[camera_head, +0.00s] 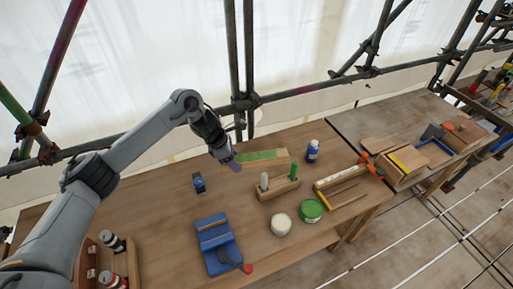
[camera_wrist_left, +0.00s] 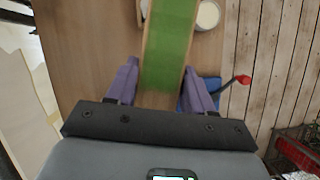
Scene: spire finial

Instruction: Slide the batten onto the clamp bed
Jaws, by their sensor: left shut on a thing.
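The batten (camera_head: 265,156), a pale wooden strip with a green top, lies toward the back of the bench in the head view. My left gripper (camera_head: 236,165), with purple fingers, is shut on its left end. In the left wrist view the batten (camera_wrist_left: 168,45) runs away between the two fingers (camera_wrist_left: 160,72). I cannot tell whether it touches the bench. The blue clamp bed (camera_head: 215,240), with a red-tipped handle (camera_head: 247,268), stands at the front of the bench, apart from the batten. In the wrist view the right finger partly hides it. My right gripper is not in view.
A wooden holder (camera_head: 279,190) with upright pieces, a white pot (camera_head: 281,226) and a green-lidded tin (camera_head: 311,211) stand right of the clamp bed. A blue bottle (camera_head: 313,151) is behind. A small blue object (camera_head: 198,183) stands left. Bench between it and the clamp bed is clear.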

